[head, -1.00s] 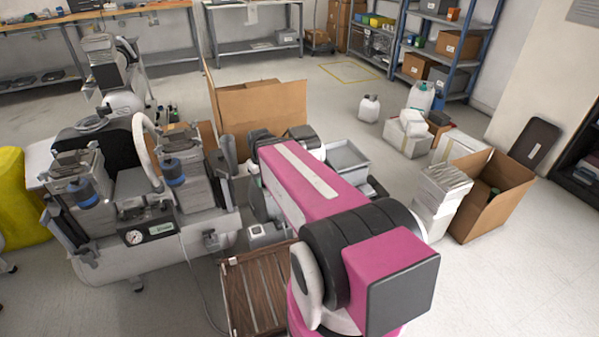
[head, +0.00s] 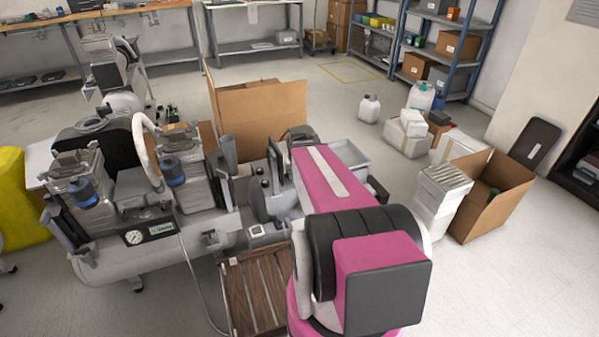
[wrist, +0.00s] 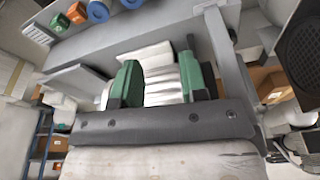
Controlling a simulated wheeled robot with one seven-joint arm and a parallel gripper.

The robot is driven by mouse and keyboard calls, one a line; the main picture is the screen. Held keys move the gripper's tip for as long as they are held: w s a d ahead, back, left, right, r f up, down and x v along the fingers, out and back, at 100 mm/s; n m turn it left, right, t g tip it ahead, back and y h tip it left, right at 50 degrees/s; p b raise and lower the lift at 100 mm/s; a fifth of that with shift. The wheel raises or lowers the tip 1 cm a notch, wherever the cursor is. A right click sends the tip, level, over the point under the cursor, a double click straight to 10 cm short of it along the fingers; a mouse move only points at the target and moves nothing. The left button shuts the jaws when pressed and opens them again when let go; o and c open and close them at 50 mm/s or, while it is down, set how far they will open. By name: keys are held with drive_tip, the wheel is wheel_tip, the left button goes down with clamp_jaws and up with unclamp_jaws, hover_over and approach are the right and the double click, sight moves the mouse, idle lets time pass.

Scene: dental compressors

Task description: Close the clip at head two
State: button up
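The compressor has two cylinder heads on a grey tank (head: 165,258). The left head (head: 85,190) and the right head (head: 183,170) each carry a blue canister. A grey upright piece (head: 228,155) stands beside the right head, and another grey piece (head: 58,220) is at the left head. I cannot tell which head is number two, or which part is its clip. My gripper (wrist: 160,85) shows two green-padded fingers spread apart in the wrist view, with nothing held between them. In the head view my pink arm reaches right of the compressor; its fingertips cannot be made out.
A pressure gauge (head: 133,237) sits on the tank front. A brown slatted wooden piece (head: 255,290) lies low beside my base. An open cardboard box (head: 262,105) stands behind the compressor. Another open carton (head: 492,205) and white boxes are at right. Yellow fabric (head: 22,195) is far left.

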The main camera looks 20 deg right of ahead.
drive_tip(key=shift+w+d, duration=0.3)
drive_tip(key=shift+d, duration=0.35)
drive_tip(key=s+a+r+n+g, duration=0.2)
drive_tip(key=s+a, duration=0.4)
drive_tip(key=a, duration=0.6)
wheel_tip(320, 180, up, 12)
drive_tip(key=n, duration=0.7)
hover_over(221, 171)
drive_tip(key=shift+g, duration=0.3)
drive_tip(key=shift+f, duration=5.2)
clamp_jaws()
